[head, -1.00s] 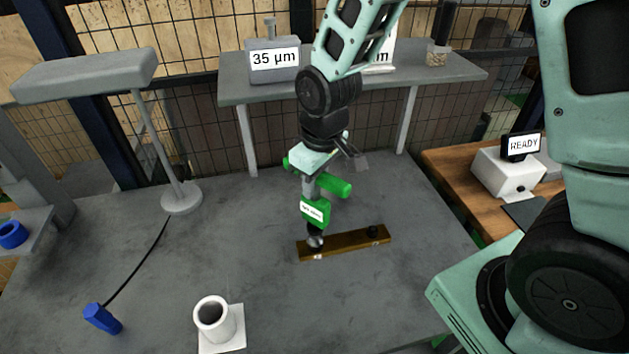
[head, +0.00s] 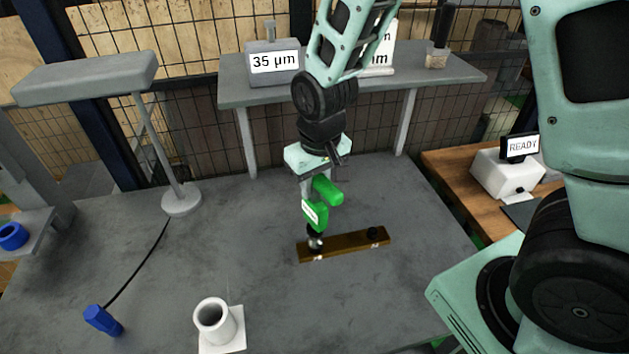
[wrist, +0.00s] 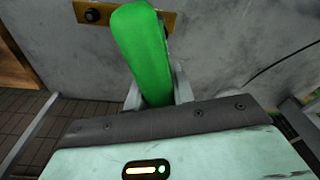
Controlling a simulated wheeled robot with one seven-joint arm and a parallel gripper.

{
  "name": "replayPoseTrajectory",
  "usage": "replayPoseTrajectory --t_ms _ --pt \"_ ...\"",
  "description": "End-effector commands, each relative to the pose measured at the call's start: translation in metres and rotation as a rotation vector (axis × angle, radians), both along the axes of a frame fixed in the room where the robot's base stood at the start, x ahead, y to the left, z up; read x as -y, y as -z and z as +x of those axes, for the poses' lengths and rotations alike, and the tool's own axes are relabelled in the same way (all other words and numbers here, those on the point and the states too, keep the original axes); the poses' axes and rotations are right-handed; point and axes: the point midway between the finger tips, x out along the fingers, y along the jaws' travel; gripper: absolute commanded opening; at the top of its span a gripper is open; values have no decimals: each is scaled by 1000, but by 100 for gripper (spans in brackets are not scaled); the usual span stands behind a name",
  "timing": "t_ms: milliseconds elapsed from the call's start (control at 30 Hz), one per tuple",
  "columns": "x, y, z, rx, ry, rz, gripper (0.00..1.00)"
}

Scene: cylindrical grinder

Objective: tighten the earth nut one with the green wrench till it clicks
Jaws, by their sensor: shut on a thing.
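The green wrench (head: 317,214) stands upright with a white label on its side, its lower end down on the left end of a brass bar (head: 345,244). My gripper (head: 307,186) is shut on the wrench from above. In the wrist view the green wrench (wrist: 146,50) rises between my fingers (wrist: 158,92) and hides part of the brass bar (wrist: 92,13). The nut under the wrench's end is covered, so I cannot see how it sits. A dark nut (head: 373,231) shows on the right end of the bar.
A white cup-like holder (head: 214,320) stands at the front. A blue handle (head: 102,319) with a black cable lies at the left. A grey lamp-like stand (head: 181,200) is behind it. A box reading READY (head: 508,172) is at the right. The grey table around the bar is clear.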

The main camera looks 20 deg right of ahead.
Motion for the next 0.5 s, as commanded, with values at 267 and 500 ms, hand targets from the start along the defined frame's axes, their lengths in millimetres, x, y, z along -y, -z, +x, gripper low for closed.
replayPoseTrajectory --t_ms 267,500 --pt "1 0 -3 -10 -83 -3 0" --pt "1 -14 -2 -6 -84 -1 0"
